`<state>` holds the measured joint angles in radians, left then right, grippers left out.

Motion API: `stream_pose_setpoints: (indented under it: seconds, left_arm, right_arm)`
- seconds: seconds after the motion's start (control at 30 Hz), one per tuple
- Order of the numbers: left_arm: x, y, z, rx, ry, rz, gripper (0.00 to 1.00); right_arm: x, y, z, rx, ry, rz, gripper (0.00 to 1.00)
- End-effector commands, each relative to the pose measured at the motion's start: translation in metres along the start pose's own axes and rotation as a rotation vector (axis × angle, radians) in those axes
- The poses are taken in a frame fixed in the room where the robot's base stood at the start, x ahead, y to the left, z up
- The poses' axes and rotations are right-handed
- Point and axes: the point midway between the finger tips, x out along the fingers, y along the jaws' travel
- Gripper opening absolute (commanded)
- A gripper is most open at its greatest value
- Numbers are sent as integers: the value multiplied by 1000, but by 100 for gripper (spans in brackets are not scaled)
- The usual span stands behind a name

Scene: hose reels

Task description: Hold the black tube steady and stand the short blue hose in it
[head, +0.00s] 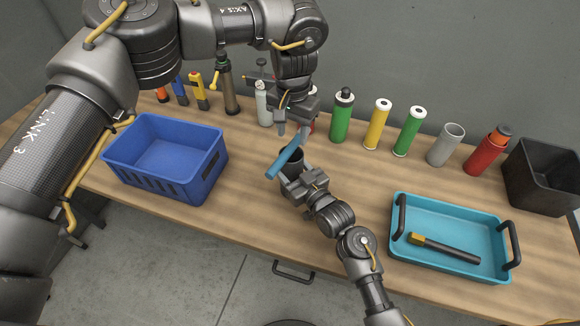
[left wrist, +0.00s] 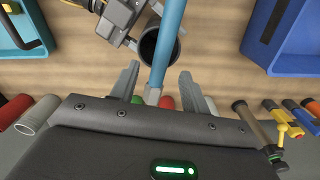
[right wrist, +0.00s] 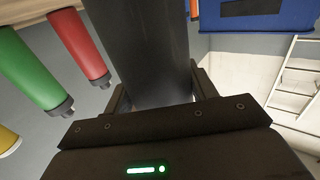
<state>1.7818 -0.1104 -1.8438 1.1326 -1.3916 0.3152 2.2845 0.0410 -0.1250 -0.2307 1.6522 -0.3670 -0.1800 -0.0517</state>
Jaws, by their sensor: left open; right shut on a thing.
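The black tube (head: 291,157) stands mouth up near the middle of the table. My right gripper (head: 297,181) is shut on it; the tube fills the middle of the right wrist view (right wrist: 150,50). The short blue hose (head: 286,158) is strongly tilted across the tube's mouth, its near end beyond the rim toward the front left. My left gripper (head: 294,127) is open above the tube, around the hose's far end. In the left wrist view the hose (left wrist: 169,45) runs between the spread fingers and passes over the tube's dark opening (left wrist: 151,46). I cannot tell whether they touch.
A blue crate (head: 200,185) stands to the left. A teal tray (head: 400,262) with a black and yellow tool (head: 450,249) lies at the right. Several coloured cylinders, including a green one (head: 341,118), line the back. A black bin (head: 545,175) stands far right.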

Motion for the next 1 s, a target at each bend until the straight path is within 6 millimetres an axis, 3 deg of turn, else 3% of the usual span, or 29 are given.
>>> stream_pose_setpoints:
  seconds: [0.3,0.5,0.7,1.0]
  left_arm:
    - [-67,-1,-1,-1,6,-3,46]
    - [-96,0,-1,0,3,-2,46]
    - [-107,0,0,0,1,1,46]
    - [-108,0,0,0,1,1,46]
  right_arm:
    - [0,0,1,1,-2,0,30]
    - [0,0,1,1,-2,0,30]
    - [0,0,1,1,-2,0,30]
    - [0,0,1,1,-1,0,30]
